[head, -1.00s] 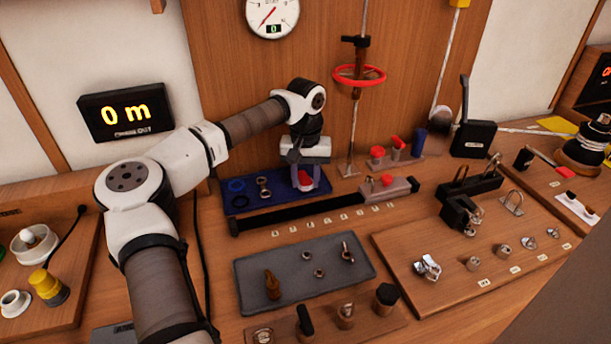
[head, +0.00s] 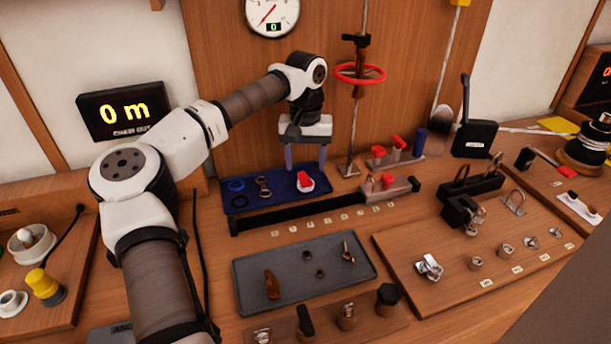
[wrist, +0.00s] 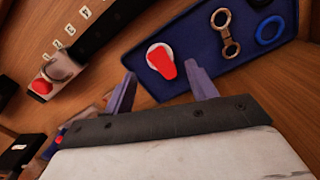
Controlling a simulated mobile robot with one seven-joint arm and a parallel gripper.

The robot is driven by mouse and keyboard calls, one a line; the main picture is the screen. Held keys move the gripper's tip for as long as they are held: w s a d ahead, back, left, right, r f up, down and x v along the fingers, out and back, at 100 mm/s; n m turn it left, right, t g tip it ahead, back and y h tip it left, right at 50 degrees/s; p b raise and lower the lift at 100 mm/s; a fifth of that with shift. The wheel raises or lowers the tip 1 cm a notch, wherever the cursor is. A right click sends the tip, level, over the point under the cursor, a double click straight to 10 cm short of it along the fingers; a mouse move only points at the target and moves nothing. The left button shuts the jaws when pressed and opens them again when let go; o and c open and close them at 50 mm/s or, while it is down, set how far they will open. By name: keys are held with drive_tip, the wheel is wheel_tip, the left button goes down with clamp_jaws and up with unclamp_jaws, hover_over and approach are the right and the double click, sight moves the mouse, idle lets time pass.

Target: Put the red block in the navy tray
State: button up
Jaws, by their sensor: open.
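The red block (head: 304,180) is a small red piece with a pale round base. It sits in the right end of the navy tray (head: 239,209), beside a metal shackle-like link and a blue ring. My gripper (head: 305,163) is open and empty just above the red block, its two purple fingers pointing down with a gap between them. In the wrist view the red block (wrist: 162,63) lies on the navy tray (wrist: 184,88), beyond and between the open fingertips, and nothing is held.
A black rail (head: 290,213) with a grey slider lies in front of the tray. A grey tray (head: 330,284) with small hardware is nearer. A red ring (head: 359,75) on a vertical rod stands right of my gripper, with red-topped pieces (head: 396,146) behind the rail.

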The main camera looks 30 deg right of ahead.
sight(306, 181)
wheel_tip(306, 181, up, 7)
idle(0.3)
